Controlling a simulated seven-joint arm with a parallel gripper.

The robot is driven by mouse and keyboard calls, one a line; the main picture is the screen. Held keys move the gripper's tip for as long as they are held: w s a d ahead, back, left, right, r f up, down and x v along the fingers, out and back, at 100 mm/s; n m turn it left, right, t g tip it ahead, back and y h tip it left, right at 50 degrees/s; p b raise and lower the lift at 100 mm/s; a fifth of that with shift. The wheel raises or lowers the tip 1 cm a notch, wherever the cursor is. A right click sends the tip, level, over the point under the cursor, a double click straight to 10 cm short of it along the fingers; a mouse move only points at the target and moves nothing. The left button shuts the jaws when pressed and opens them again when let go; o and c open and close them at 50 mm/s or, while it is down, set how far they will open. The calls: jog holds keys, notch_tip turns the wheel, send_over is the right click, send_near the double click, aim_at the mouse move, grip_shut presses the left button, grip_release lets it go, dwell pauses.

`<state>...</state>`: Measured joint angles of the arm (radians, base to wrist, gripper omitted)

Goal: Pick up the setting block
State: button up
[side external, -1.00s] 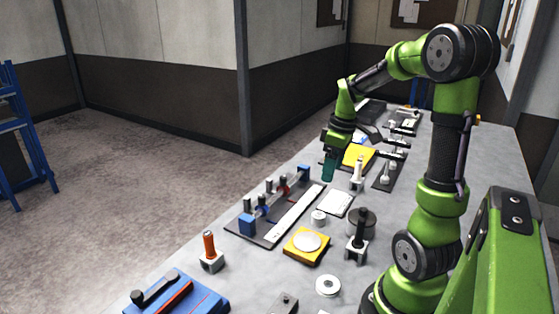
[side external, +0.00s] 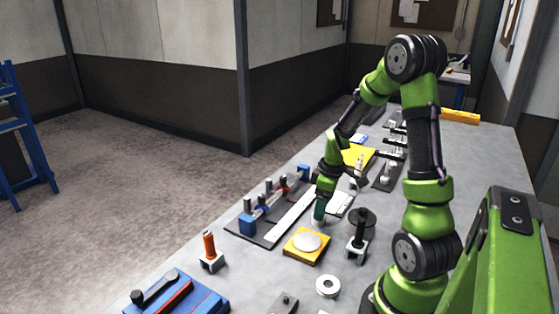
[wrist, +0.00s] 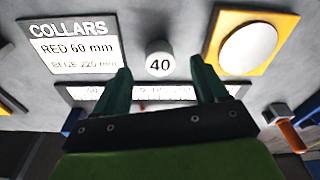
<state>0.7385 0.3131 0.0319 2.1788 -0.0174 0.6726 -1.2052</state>
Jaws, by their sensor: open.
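A small white block marked 40 (wrist: 159,62), which I take to be the setting block, stands on the grey bench. In the wrist view it shows between and just beyond my fingertips, with a gap to each side. My gripper (side external: 319,212) is open and empty, pointing down above the bench at the block. In the side view the teal fingers largely hide the block. I cannot tell how far the fingertips are above the bench.
A card reading COLLARS (wrist: 72,45) lies left of the block in the wrist view. A yellow plate with a white disc (wrist: 248,42) is at the right. A white ruler (side external: 290,217) and a rail with red and blue collars (side external: 268,203) lie alongside. A black spindle (side external: 357,240) stands nearby.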

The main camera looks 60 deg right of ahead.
jog(key=f, duration=0.4)
jog(key=shift+w, duration=0.4)
jog(key=c, duration=1.1)
